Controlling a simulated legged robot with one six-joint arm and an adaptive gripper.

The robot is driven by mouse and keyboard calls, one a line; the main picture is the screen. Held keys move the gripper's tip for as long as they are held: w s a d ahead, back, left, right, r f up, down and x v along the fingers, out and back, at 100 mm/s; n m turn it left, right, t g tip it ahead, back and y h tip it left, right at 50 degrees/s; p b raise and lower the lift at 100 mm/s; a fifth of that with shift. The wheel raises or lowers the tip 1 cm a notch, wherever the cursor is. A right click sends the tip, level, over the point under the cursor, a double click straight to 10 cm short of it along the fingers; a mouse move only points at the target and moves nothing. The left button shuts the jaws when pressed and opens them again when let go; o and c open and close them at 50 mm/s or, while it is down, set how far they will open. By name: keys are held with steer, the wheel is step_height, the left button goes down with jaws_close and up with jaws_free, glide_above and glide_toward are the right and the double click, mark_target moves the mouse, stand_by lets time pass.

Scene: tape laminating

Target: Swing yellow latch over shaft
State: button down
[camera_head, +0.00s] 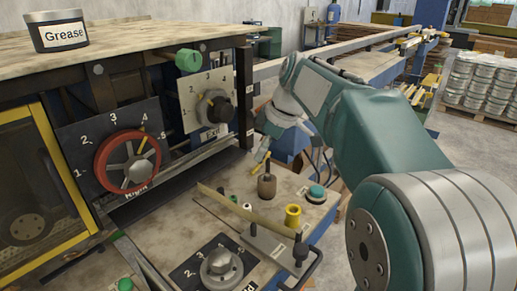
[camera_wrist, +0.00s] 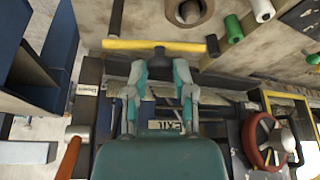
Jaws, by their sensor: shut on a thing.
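The yellow latch (camera_wrist: 130,45) is a long bar lying across the wrist view just beyond my fingertips, with a dark end at its right. A dark stub (camera_wrist: 160,58) at the bar's middle sits between the fingers of my gripper (camera_wrist: 158,68), which is shut on it. In the head view my gripper (camera_head: 265,145) is small and partly hidden by the wrist; a short yellow piece of the latch (camera_head: 262,157) shows beneath it. A brown post with an upright rod (camera_head: 267,184) stands below it on the bench. I cannot tell which part is the shaft.
The machine with a red handwheel (camera_head: 128,163) and a black dial (camera_head: 213,111) stands at left. The bench (camera_head: 205,235) holds a yellow spool (camera_head: 293,215), a teal button (camera_head: 316,194), small green and white pegs, and a lower dial (camera_head: 219,266). A grease tin (camera_head: 57,31) sits on top.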

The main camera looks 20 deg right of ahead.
steer(key=shift+s+d+f+n+g, duration=0.2)
steer(key=shift+d+f+n+g, duration=0.15)
steer(key=shift+n, duration=0.45)
steer(key=shift+r, duration=0.1)
steer(key=shift+c, duration=2.3)
jaws_free()
steer(key=shift+r, duration=0.1)
steer(key=shift+r, duration=0.1)
steer(key=v, duration=1.1)
steer(key=shift+d+r, duration=0.2)
steer(key=shift+r, duration=0.05)
steer(key=shift+w, duration=0.1)
